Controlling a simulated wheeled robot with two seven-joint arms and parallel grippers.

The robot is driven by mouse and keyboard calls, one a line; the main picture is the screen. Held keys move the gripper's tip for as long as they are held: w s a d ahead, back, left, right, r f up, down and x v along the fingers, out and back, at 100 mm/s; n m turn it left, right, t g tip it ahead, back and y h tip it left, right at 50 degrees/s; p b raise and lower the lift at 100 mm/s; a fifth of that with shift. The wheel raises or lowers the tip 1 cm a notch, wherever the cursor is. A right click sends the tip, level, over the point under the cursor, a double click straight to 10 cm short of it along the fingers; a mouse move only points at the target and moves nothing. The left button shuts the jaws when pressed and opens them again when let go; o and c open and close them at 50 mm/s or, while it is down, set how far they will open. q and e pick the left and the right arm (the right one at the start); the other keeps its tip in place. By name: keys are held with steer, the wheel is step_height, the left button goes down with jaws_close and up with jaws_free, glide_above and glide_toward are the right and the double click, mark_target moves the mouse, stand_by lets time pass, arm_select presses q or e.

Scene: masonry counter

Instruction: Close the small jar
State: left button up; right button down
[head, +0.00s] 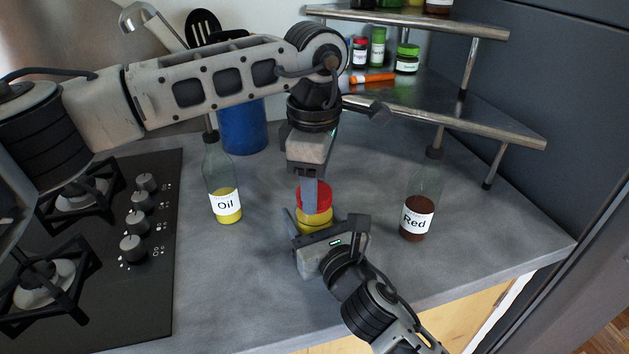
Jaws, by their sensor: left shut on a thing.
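The small jar (314,226) stands on the grey counter near the middle, with yellow contents or body showing. Its red lid (324,198) is at the top of the jar, on it or just over it; I cannot tell whether it is seated. My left gripper (311,204) points down from above and is shut on the red lid. My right gripper (316,234) reaches in from the lower right at the jar's front, at body height. It hides the jar's lower part, and its fingertips are not clearly visible, so its grip cannot be told.
An oil bottle (222,186) stands left of the jar and a bottle labelled Red (420,200) stands right. A blue utensil holder (243,128) is behind. A black stove (150,290) lies left. A metal corner shelf (450,108) with several small jars stands at the back right.

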arm_select(q)
steer(key=m, duration=0.7)
steer(key=shift+m, duration=0.4)
steer(key=o, duration=1.1)
steer(key=shift+r, duration=2.25)
steer(key=shift+c, duration=0.2)
